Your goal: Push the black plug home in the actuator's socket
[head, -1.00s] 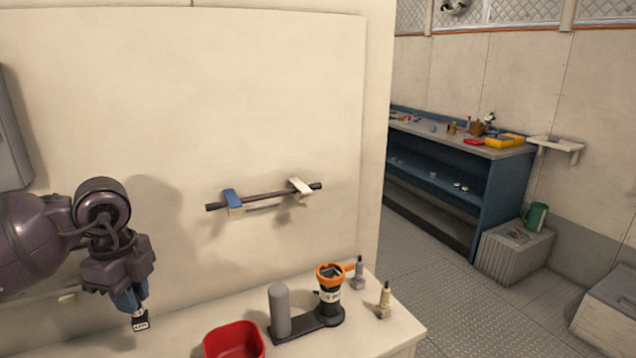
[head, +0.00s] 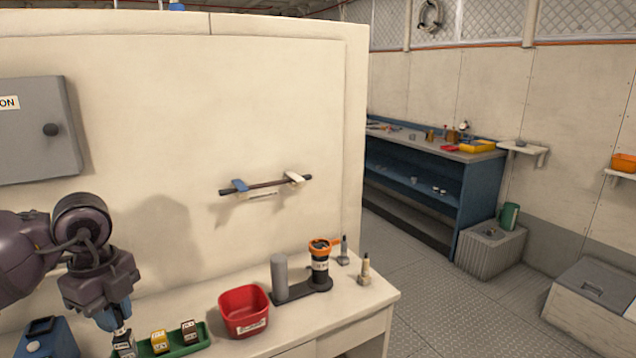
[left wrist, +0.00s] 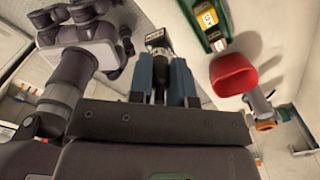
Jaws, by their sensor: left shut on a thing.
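My left gripper (head: 121,326) is at the lower left of the head view, pointing down. Its blue fingers are shut on a black plug (head: 123,347) with a white label. The plug also shows between the fingers in the left wrist view (left wrist: 156,38). It appears close beside the green tray's left end; I cannot tell whether they touch. A black upright cylinder with an orange collar (head: 320,268), probably the actuator, stands on a dark base beside a grey cylinder (head: 279,274). The plug is well to its left. The socket opening is too small to make out. My right gripper is not in view.
The green tray (head: 201,344) holds a yellow block and a dark block. A red bin (head: 244,318) stands between the tray and the actuator. Two small upright fittings (head: 364,272) stand near the bench's right end. A blue box (head: 46,338) is at the lower left.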

